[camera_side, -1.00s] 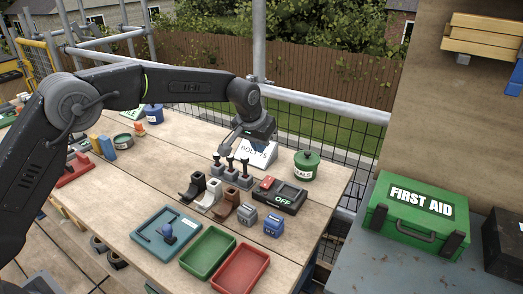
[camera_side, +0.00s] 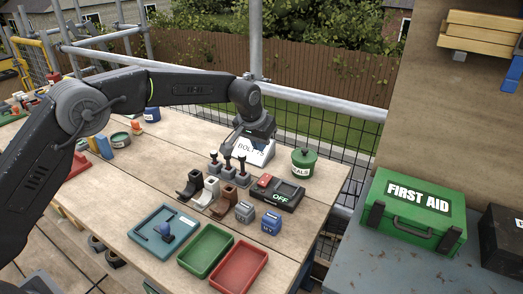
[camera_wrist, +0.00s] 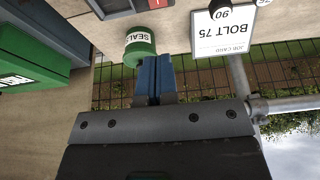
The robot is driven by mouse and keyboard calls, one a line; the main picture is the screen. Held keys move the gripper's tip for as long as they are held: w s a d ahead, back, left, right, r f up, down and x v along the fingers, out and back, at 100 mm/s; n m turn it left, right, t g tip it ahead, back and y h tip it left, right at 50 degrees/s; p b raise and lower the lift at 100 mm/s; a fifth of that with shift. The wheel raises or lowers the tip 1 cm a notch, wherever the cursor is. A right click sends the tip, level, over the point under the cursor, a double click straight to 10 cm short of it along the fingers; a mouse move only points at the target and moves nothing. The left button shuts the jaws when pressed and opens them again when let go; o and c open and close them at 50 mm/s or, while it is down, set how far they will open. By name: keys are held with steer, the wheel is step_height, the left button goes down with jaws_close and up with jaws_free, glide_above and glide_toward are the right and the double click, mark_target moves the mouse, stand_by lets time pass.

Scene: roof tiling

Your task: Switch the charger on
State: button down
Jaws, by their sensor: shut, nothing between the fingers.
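The charger (camera_side: 289,197) is a dark box on the right part of the table, with a red rocker (camera_side: 265,182) at its left end and a display reading OFF. Its edge with a bit of red shows at the top of the wrist view (camera_wrist: 125,8). My gripper (camera_wrist: 153,62) is shut and empty, its blue fingers together. In the side view my gripper (camera_side: 240,138) hangs in front of the BOLT 75 card (camera_side: 254,151), behind and left of the charger, apart from it. Its fingertips are hard to make out there.
A railing (camera_side: 310,103) runs behind.

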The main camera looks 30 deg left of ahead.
mark_target(266, 178)
steer(key=x, duration=1.2)
steer(key=shift+s+f, duration=0.25)
steer(key=shift+s, duration=0.1)
steer(key=shift+f, duration=0.1)
steer(key=shift+w+f, duration=0.25)
steer(key=shift+f, duration=0.1)
steer(key=shift+s, duration=0.1)
steer(key=shift+s+r, duration=0.15)
steer(key=shift+s, duration=0.65)
steer(key=shift+r, duration=0.1)
